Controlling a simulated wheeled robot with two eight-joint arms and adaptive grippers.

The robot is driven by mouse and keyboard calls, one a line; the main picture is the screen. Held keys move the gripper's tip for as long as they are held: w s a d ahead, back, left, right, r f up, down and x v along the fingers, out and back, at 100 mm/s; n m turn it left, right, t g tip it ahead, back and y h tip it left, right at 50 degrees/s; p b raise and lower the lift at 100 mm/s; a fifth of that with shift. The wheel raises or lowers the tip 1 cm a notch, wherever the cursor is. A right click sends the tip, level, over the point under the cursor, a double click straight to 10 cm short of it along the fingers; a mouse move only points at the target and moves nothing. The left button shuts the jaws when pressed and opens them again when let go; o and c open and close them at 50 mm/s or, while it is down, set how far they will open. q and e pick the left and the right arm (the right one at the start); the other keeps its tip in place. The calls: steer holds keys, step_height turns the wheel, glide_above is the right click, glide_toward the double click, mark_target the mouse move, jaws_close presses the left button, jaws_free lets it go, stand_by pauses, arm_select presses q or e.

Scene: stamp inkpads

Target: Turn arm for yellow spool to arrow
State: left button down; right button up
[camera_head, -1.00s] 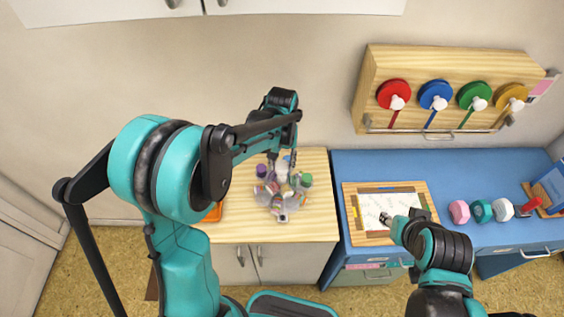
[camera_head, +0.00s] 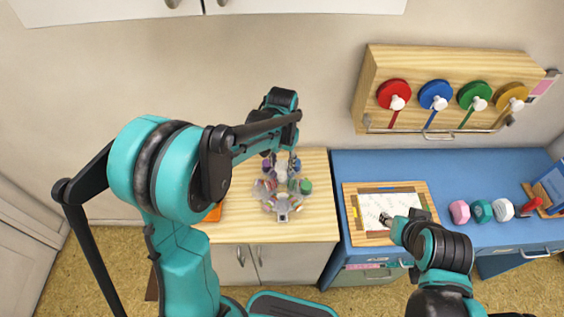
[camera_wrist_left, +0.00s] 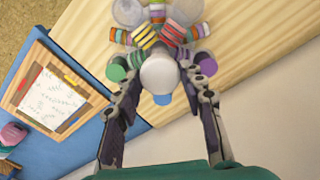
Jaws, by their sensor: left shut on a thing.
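A round carousel (camera_head: 282,207) with clear cups and several coloured ring stacks stands on the wooden counter. Purple, blue and green round caps show around its pale centre. My left gripper (camera_head: 290,166) is over the back of it; in the left wrist view its fingers (camera_wrist_left: 162,80) are on both sides of a white round knob (camera_wrist_left: 158,74), shut on it. A blue cap (camera_wrist_left: 162,99) sits just beside the knob. A yellow-orange spool is among the rings, but I cannot tell which arm carries it. An arrow cannot be made out. My right gripper (camera_head: 387,219) is above a paper sheet, too small to read.
A wall rack (camera_head: 450,60) holds red, blue, green and yellow-orange discs (camera_head: 511,93) with white knobs. A framed paper board (camera_head: 360,236) lies on the blue counter (camera_head: 450,165), beside a row of coloured blocks (camera_head: 481,210). An orange item (camera_head: 214,212) lies left of the carousel.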

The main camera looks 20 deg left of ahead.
stand_by(0.5)
arm_select(q)
steer(key=c, duration=0.9)
jaws_free()
step_height(320, 180, up, 12)
steer(key=shift+s, duration=0.1)
